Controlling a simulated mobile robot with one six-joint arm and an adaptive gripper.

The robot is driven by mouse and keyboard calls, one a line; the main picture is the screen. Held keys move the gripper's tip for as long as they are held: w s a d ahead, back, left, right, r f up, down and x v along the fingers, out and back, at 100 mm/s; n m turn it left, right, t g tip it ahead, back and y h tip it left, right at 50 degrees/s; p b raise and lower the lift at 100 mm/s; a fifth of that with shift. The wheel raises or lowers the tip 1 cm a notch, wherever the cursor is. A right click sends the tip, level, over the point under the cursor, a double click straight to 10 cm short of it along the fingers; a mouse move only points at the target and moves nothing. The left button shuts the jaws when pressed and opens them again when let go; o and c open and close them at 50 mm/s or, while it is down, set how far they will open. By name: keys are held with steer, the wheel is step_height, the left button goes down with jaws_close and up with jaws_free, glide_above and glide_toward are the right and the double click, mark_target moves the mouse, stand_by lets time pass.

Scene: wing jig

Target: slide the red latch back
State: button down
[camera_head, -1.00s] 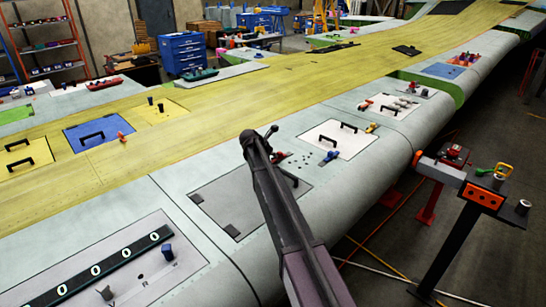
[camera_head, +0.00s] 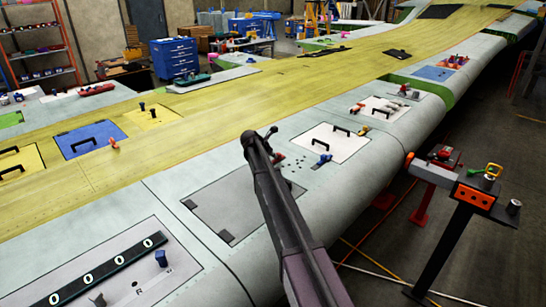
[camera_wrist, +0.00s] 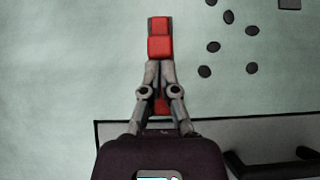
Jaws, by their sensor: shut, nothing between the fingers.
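The red latch (camera_wrist: 160,38) shows in the wrist view as a bright red block in a dark narrow track on the pale green wing skin. My gripper (camera_wrist: 161,66) is shut and empty, its fingertips together at the near end of the red block. Whether they touch it I cannot tell. More red (camera_wrist: 161,105) shows between the finger links. In the head view my gripper (camera_head: 268,131) is over the wing skin, left of a white panel, and my arm hides much of the area around the latch.
Several dark holes (camera_wrist: 228,45) lie right of the latch. A panel edge and a dark handle (camera_wrist: 270,165) are at the wrist view's lower right. In the head view, a white panel (camera_head: 340,153) with handles and a blue latch (camera_head: 321,160) lie right of my gripper.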

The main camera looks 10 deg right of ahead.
steer(key=shift+w+d+r, duration=0.1)
steer(key=shift+w, duration=0.05)
steer(key=shift+s+a, duration=0.35)
steer(key=s+a, duration=0.2)
steer(key=shift+a+r, duration=0.1)
steer(key=shift+a, duration=0.3)
steer(key=p+v, duration=0.5)
steer(key=v, duration=0.2)
steer(key=shift+r+p, duration=0.1)
steer(key=shift+p, duration=0.2)
steer(key=shift+p+v, duration=0.75)
steer(key=shift+v, duration=0.5)
steer(key=shift+s+a, duration=0.1)
